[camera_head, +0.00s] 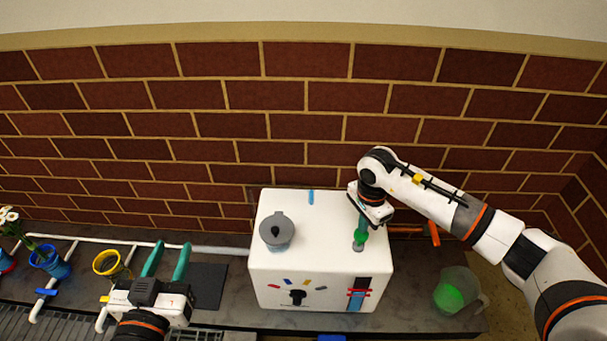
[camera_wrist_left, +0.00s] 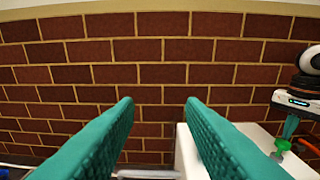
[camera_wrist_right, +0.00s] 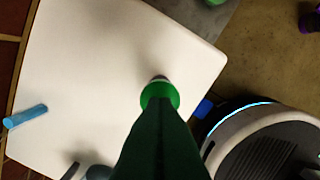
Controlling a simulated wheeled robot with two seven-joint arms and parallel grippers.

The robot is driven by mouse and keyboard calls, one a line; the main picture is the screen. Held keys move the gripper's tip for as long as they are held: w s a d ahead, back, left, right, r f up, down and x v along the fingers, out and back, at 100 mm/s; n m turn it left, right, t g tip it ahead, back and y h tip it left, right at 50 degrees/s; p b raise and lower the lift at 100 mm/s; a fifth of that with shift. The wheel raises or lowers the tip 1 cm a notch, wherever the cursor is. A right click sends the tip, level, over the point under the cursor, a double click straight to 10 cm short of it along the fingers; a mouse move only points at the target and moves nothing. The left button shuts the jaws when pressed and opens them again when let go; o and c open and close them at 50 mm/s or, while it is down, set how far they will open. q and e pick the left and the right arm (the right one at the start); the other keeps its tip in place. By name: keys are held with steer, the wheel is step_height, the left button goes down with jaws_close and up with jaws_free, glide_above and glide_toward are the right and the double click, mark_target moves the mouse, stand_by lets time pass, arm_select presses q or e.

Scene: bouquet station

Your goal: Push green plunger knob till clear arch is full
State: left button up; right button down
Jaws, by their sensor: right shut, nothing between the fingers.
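The green plunger knob (camera_head: 360,237) stands on a short grey stem on top of the white machine (camera_head: 290,267). My right gripper (camera_head: 361,226) is shut, empty and pointing down at the knob, its tips at or just over the knob's top; I cannot tell if they press on it. The knob also shows beyond the fingers in the right wrist view (camera_wrist_right: 160,94) and at the right of the left wrist view (camera_wrist_left: 283,145). No clear arch is plain to me; a narrow window (camera_head: 356,299) on the front shows blue, with red marks. My left gripper (camera_head: 167,262) is open and empty left of the machine.
A grey lidded hopper (camera_head: 277,233) and a blue lever (camera_head: 311,197) are on the machine's top. A dark dial (camera_head: 297,296) with coloured marks is on its front. A clear jug (camera_head: 457,291) with green inside stands right. Yellow (camera_head: 108,263) and blue (camera_head: 49,261) pots stand left.

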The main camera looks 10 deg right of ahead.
steer(key=shift+f, duration=0.4)
steer(key=shift+f+b, duration=0.75)
steer(key=shift+b, duration=0.1)
steer(key=shift+f, duration=0.2)
arm_select(q)
steer(key=shift+s+r+t+h+b, duration=0.5)
steer(key=shift+s+r+t+h, duration=0.7)
steer(key=shift+r+t, duration=3.2)
arm_select(e)
steer(key=shift+f, duration=0.5)
steer(key=shift+r, duration=0.2)
steer(key=shift+r+p, duration=0.3)
steer(key=shift+p, duration=0.05)
steer(key=shift+r+p, duration=0.45)
steer(key=shift+r, duration=0.2)
steer(key=shift+r+p, duration=0.4)
steer(key=shift+r, duration=0.15)
steer(key=shift+r+p, duration=0.4)
steer(key=shift+r, duration=0.2)
arm_select(q)
step_height(320, 180, down, 10)
steer(key=w+g+y, duration=0.2)
steer(key=g, duration=0.7)
steer(key=shift+w+a+g+y, duration=0.15)
steer(key=shift+g+y, duration=0.15)
steer(key=shift+r, duration=0.1)
